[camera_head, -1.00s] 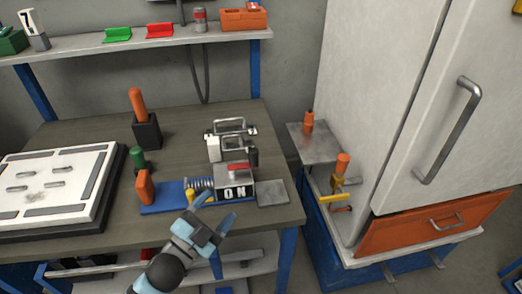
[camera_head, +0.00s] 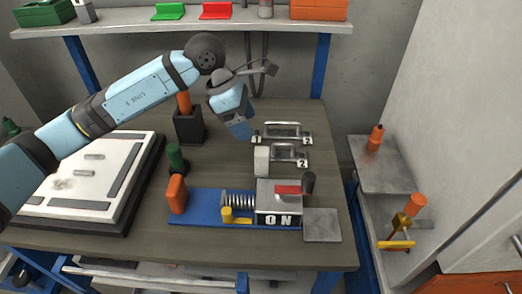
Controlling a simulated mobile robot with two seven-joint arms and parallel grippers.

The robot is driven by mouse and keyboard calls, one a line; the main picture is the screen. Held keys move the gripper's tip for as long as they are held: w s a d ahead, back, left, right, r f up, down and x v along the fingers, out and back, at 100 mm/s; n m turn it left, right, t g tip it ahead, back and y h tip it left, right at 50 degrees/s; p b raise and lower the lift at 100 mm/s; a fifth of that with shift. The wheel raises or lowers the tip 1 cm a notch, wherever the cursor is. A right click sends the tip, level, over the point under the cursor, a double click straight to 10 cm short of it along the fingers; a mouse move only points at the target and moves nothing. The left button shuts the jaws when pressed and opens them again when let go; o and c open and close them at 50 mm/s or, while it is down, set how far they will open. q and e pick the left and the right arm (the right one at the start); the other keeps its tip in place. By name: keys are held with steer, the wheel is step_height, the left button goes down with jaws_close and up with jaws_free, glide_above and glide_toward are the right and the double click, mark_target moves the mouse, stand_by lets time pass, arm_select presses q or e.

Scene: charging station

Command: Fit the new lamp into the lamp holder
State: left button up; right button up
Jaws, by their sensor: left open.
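My left gripper (camera_head: 238,128) hangs over the back of the workbench with its fingers pointing down. It is open, and I see nothing between the fingers. Below and to its right are two grey handled pieces, a back one (camera_head: 283,127) marked 1 and 2 and a front one (camera_head: 289,148) marked 2. I cannot tell for certain which part is the new lamp or the lamp holder. My right gripper is not in view.
A blue-based fixture (camera_head: 205,207) with a spring and an ON box (camera_head: 279,203) lies at the front. A white panel (camera_head: 85,180) lies left. A shelf (camera_head: 120,28) runs above the back.

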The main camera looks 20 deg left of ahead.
mark_target(261, 151)
arm_select(q)
steer(key=x, duration=1.3)
steer(key=shift+w+a+f+b, duration=0.15)
steer(key=shift+w+a+b, duration=0.1)
steer(key=shift+a+b, duration=0.15)
steer(key=c, duration=1)
